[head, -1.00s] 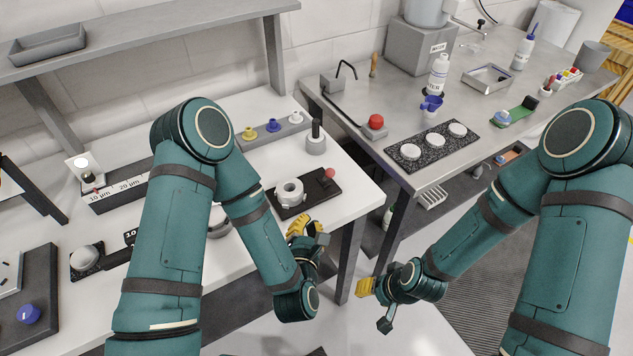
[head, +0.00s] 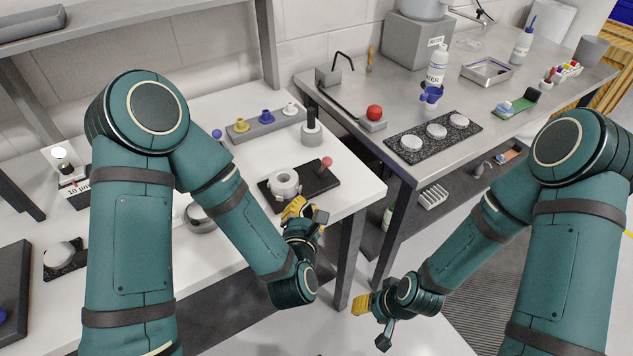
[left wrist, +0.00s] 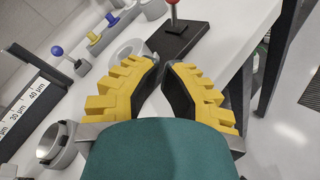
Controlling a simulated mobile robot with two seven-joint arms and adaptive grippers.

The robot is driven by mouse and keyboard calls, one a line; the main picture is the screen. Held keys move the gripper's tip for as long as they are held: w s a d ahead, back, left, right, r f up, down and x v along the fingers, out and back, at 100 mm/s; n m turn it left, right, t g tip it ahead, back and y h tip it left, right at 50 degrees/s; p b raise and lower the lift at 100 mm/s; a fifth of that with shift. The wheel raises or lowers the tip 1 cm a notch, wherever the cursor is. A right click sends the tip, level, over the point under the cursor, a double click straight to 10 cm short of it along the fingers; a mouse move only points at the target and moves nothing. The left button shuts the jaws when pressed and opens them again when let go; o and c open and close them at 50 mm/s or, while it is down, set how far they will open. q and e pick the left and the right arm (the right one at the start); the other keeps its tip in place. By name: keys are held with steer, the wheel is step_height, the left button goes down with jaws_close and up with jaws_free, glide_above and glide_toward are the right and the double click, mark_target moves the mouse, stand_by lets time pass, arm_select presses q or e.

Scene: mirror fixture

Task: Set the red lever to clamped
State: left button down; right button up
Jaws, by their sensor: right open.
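The red lever's ball knob (head: 327,161) stands at the right end of a black base plate (head: 318,181) on the white bench. A white ring-shaped part (head: 284,184) sits at the plate's left end. In the left wrist view the red knob (left wrist: 172,3) tops a thin, near-upright stem at the upper edge. My left gripper (head: 293,207) is just in front of the plate, apart from the lever, with nothing between its yellow fingers. Their tips (left wrist: 162,62) are close together with a narrow gap. My right gripper (head: 362,303) is open and empty, low in front of the benches.
A grey block with coloured knobs (head: 266,122) and a black-topped cylinder (head: 311,127) stand behind the plate. A steel bench (head: 400,150) on the right holds a red button (head: 374,113) and a black slab with white discs (head: 436,134).

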mark_target(325, 166)
arm_select(q)
steer(key=b, duration=0.2)
steer(key=shift+w+f+b, duration=0.15)
steer(key=shift+f+b, duration=0.1)
steer(key=shift+b, duration=0.15)
steer(key=w+b, duration=0.2)
steer(key=shift+w+f+b, duration=0.2)
steer(key=shift+b, duration=0.2)
steer(key=w, duration=0.4)
steer(key=shift+w+f, duration=0.2)
steer(key=shift+w, duration=0.2)
steer(key=shift+w+d+r+p, duration=0.1)
steer(key=shift+w+d+r, duration=0.2)
steer(key=shift+w, duration=0.25)
steer(key=shift+w+d+r+p, duration=0.1)
steer(key=shift+w+d+r, duration=0.15)
steer(key=shift+w, duration=0.3)
steer(key=shift+w+d+r+p, duration=0.1)
steer(key=shift+w+d+r, duration=0.2)
steer(key=shift+w, duration=0.25)
steer(key=shift+w+a+r+g, duration=0.1)
steer(key=shift+r+g, duration=0.05)
steer(key=shift+g, duration=0.15)
